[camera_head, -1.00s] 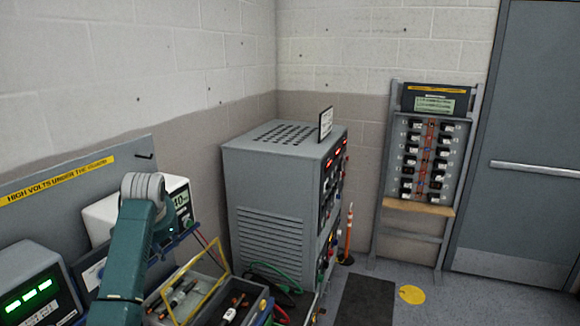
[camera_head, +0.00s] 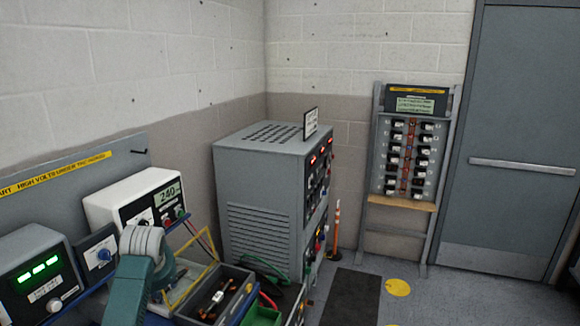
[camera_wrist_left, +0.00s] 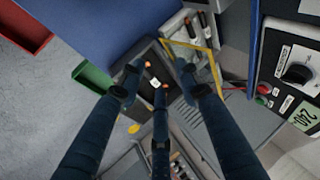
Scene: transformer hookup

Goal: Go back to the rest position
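My left arm's teal and grey link (camera_head: 140,275) shows at the bottom left of the head view, in front of the bench instruments. My left gripper (camera_wrist_left: 158,80) shows in the left wrist view with its dark blue fingers spread apart. I see nothing held between them. An open grey tray (camera_head: 236,272) with small dark and copper-coloured parts lies below and beyond the fingers. My right gripper is in neither view.
A white meter reading 240 (camera_head: 118,186) and a grey box with green digits (camera_head: 28,250) stand on the bench. A green bin (camera_wrist_left: 92,77) and a red bin (camera_wrist_left: 28,30) show in the wrist view. A grey cabinet (camera_head: 255,185) stands behind. Open floor (camera_head: 440,300) lies right.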

